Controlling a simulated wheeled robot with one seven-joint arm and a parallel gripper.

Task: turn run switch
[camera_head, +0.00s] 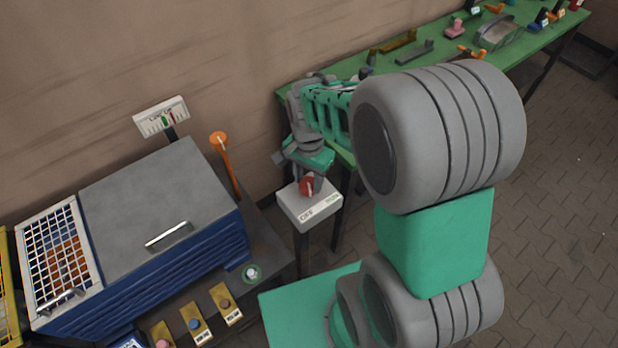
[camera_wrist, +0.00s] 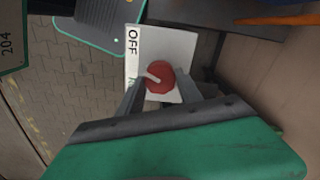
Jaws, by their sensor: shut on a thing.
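The run switch is a white box (camera_head: 310,210) on a post, with a red round knob (camera_head: 306,186) on its face. The box also shows in the wrist view (camera_wrist: 178,45), with the label OFF at its upper left and a partly hidden label below that. The red knob (camera_wrist: 162,80) there has a white pointer aimed left and slightly up, towards the label strip. My gripper (camera_head: 304,180) comes down on the knob from above. In the wrist view my gripper (camera_wrist: 160,87) has one finger on each side of the knob and is shut on it.
A panel with several buttons (camera_head: 195,315) is in front. A green table (camera_head: 505,60) with parts runs along the wall at right.

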